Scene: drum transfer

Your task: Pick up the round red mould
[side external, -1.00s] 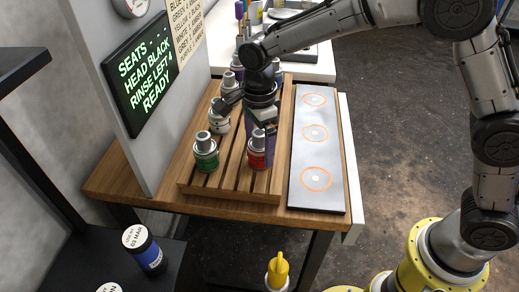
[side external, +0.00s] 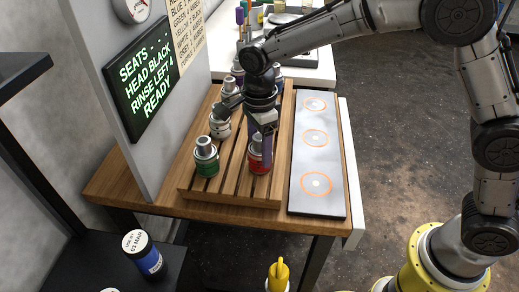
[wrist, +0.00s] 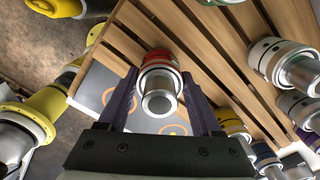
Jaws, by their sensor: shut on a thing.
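The round red mould (side external: 256,164) stands upright on the slatted wooden rack, at its front right corner in the side external view. In the wrist view the red mould (wrist: 160,82) shows its red body and bare metal neck between my two fingers. My gripper (side external: 262,150) comes down over it from above and is shut on it. In the wrist view the purple fingers of my gripper (wrist: 160,95) lie on either side of the mould. The fingers hide part of the mould in the side external view.
A green mould (side external: 206,160) stands to the left on the rack (side external: 230,192), with a white one (side external: 220,124) and several others behind. A grey plate (side external: 317,160) with orange rings lies empty to the right. A lettered screen (side external: 145,75) stands left.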

